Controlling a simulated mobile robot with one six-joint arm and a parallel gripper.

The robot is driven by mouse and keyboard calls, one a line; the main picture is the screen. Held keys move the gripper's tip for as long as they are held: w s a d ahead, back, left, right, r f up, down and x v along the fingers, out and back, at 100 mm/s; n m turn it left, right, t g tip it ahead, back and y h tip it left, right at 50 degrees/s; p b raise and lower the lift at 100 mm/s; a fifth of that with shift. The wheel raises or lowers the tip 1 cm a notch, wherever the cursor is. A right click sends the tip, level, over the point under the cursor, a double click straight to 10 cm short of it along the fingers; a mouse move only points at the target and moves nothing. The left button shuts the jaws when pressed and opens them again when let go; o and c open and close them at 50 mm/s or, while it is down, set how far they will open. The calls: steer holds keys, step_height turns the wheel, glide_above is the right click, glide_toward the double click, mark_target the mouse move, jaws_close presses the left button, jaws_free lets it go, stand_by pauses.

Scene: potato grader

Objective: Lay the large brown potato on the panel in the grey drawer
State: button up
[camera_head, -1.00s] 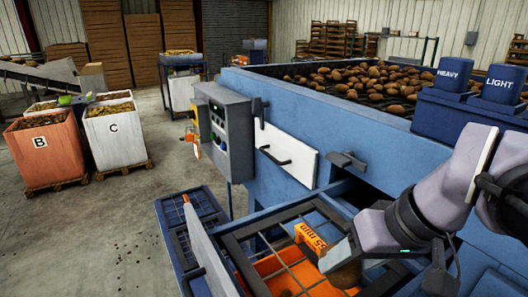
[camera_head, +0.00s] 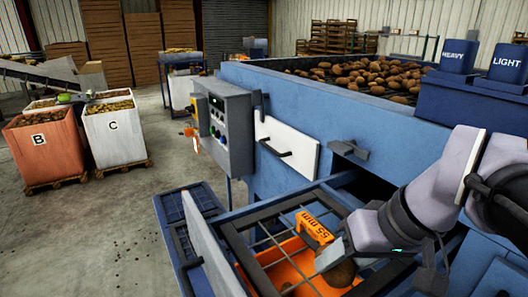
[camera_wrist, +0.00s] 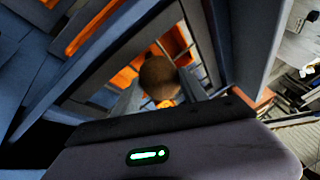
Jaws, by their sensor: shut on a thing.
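The large brown potato (camera_head: 341,273) is held in my gripper (camera_head: 336,262) over the open grey drawer (camera_head: 236,252). My gripper is shut on it; a flat grey finger covers part of its upper side. In the wrist view the potato (camera_wrist: 159,76) sits between the light fingertips, above the drawer's bars. The drawer holds a panel of thin grid bars (camera_head: 262,245) with an orange label reading 55 mm (camera_head: 315,229), and orange surface shows below the bars. I cannot tell whether the potato touches the panel.
The drawer's raised grey front (camera_head: 207,246) and side rails border the space. The blue grader body (camera_head: 285,118) stands behind, with a white handled front (camera_head: 287,146) and a control box (camera_head: 224,126). Bins B (camera_head: 42,155) and C (camera_head: 117,138) stand far left on open floor.

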steer(key=o, duration=1.6)
